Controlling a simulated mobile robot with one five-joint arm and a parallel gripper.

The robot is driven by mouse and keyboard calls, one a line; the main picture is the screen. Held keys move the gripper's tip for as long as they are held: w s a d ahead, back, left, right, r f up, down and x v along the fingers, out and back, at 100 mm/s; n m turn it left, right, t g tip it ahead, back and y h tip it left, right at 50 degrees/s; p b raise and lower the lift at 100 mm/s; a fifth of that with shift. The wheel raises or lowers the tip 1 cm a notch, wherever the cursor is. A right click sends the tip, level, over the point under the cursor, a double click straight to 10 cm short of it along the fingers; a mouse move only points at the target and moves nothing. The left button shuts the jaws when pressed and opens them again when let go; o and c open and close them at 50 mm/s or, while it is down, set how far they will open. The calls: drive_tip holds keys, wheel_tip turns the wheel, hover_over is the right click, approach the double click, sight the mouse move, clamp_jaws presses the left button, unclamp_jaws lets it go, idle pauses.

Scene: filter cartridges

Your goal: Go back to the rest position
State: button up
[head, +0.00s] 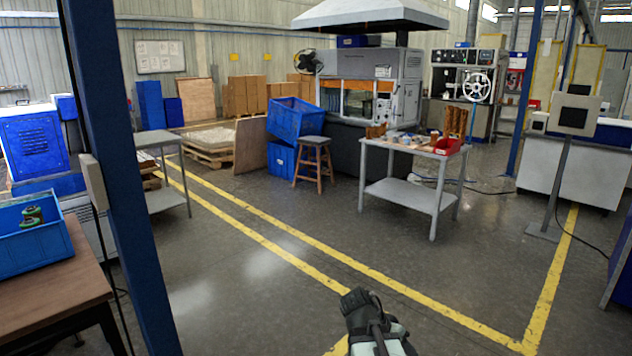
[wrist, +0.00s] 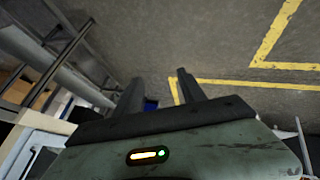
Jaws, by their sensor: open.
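My gripper (wrist: 158,90) shows in the wrist view with its two dark fingers apart and nothing between them. Beyond them is the grey floor with yellow lines. In the head view, part of my arm shows at the bottom centre, above the floor, and the fingertips cannot be made out there. Green cartridges (head: 32,216) sit in a blue crate (head: 30,250) at the left edge, well away from my arm.
The crate stands on a brown table (head: 60,290) at the left. A blue post (head: 125,190) rises beside it. A grey worktable (head: 405,195) with small items and a wooden stool (head: 314,160) stand farther off. The floor (head: 300,230) around my arm is clear.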

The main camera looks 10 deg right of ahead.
drive_tip(key=s+a+f+n+y, duration=0.15)
drive_tip(key=a+n+y, duration=0.3)
drive_tip(key=a, duration=0.55)
drive_tip(key=a+f+n+y, duration=0.3)
drive_tip(key=a+n, duration=0.2)
drive_tip(key=a, duration=0.4)
wheel_tip(320, 180, up, 16)
drive_tip(key=p, duration=1.6)
drive_tip(key=shift+w+n, duration=0.15)
drive_tip(key=shift+n, duration=0.3)
